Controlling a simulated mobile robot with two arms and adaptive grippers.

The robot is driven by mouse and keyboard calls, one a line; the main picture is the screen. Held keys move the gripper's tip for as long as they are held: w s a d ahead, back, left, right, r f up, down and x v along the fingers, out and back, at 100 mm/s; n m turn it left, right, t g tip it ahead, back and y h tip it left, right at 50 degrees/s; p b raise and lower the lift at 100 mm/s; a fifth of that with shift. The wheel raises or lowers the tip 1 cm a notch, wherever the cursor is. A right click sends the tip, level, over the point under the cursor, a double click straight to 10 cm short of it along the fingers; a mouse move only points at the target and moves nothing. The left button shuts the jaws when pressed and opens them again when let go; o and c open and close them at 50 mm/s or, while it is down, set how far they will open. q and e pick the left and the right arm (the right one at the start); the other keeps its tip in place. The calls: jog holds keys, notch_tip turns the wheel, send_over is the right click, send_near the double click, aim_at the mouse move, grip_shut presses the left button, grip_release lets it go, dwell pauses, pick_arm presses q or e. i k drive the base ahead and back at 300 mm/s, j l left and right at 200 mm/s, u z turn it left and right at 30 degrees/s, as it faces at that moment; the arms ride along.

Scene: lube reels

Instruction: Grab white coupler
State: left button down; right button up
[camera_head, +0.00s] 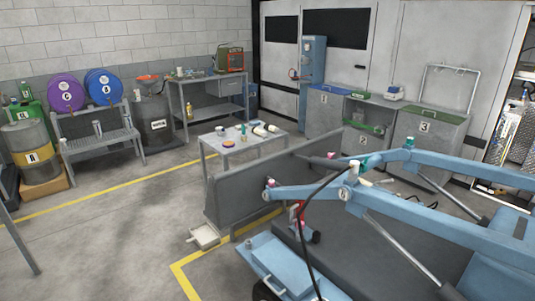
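I cannot pick out the white coupler with certainty. Small whitish pieces lie on the low grey table (210,146) in the middle, among them a white cylinder (259,131) and another at its right (273,128). Other small fittings show on the blue machine: a red one (269,183) at the end of its arm, a whitish and teal one (363,161), and a teal one (408,143). All are too small to name surely. Neither of my grippers shows in the head view.
The blue machine (440,215) and grey panel (270,180) fill the right foreground. Numbered bins (427,145) line the back right. The left floor is largely clear.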

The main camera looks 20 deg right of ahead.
aim_at(353, 172)
jog(key=i+j+u, duration=0.15)
jog(key=i+u, duration=0.2)
jog(key=i, duration=0.3)
jog(key=i+u, duration=0.35)
jog(key=i, duration=0.3)
jog(key=i+z, duration=0.4)
jog(key=i+j+z, duration=0.3)
jog(key=i+z, duration=0.15)
jog(key=i+j+z, duration=0.1)
jog(key=i+z, duration=0.15)
jog(key=z, duration=0.2)
jog(key=i+j+z, duration=0.15)
jog(key=z, duration=0.35)
jog(key=i+j+z, duration=0.25)
jog(key=z, duration=0.2)
jog(key=i+j+z, duration=0.1)
jog(key=j+z, duration=0.2)
jog(key=z, duration=0.15)
jog(key=i+j+z, duration=0.1)
jog(key=j+z, duration=0.25)
jog(key=z, duration=0.15)
